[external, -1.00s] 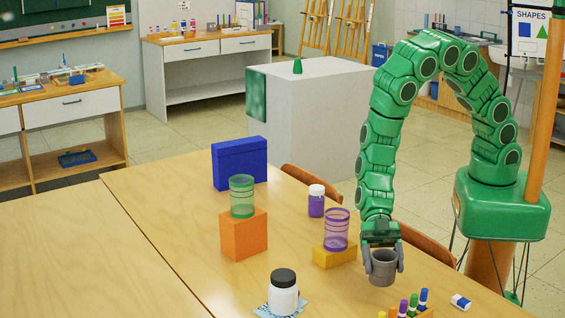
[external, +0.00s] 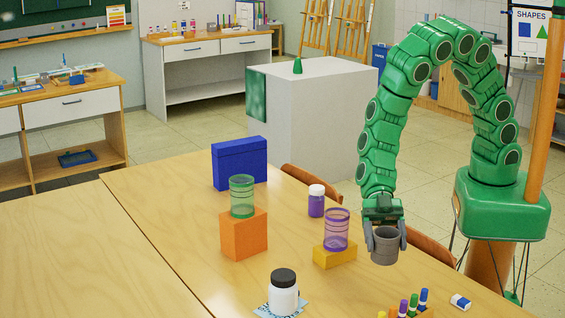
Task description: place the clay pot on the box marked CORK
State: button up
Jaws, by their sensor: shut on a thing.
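My gripper (external: 386,240) is shut on a grey pot (external: 385,248), the only pot-like thing in view. It holds the pot upright, with a finger on each side, near the right edge of the wooden table. Three boxes stand to the left: a blue box (external: 239,165) at the back, an orange box (external: 243,236) bearing a green see-through jar (external: 241,197), and a low yellow box (external: 334,257) bearing a purple see-through jar (external: 336,230). No CORK marking is readable on any box from here. The blue box's top is bare.
A purple jar with a white lid (external: 316,201) stands behind the yellow box. A white jar with a black lid (external: 283,293) stands at the front. The table's left side is clear.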

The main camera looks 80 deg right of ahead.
notch_tip(320, 180, up, 23)
jog(key=w+d+r+m+t, duration=0.1)
jog(key=w+d+m+t, duration=0.3)
jog(key=w, duration=0.5)
jog(key=w+d+r+m+t, duration=0.1)
jog(key=w+d+r, duration=0.1)
jog(key=w+d, duration=0.6)
jog(key=w+d+m+t+h, duration=0.35)
jog(key=w+d, duration=0.55)
jog(key=d, duration=0.5)
jog(key=w+d+m+t+h, duration=0.2)
jog(key=w+d+m+t, duration=0.25)
jog(key=w+d, duration=0.75)
jog(key=s+d+f+m+t+h, duration=0.1)
jog(key=d+f+m+h, duration=0.1)
jog(key=d, duration=0.8)
jog(key=d+f+m+t+h, duration=0.1)
jog(key=d+f+m+h, duration=0.1)
jog(key=d, duration=0.8)
send_over(239, 142)
jog(key=shift+y, duration=0.25)
jog(key=shift+s+d+f, duration=0.1)
jog(key=shift+d+f, duration=0.05)
jog(key=shift+f, duration=3.3)
jog(key=shift+d+f, duration=0.1)
jog(key=shift+f, duration=4.95)
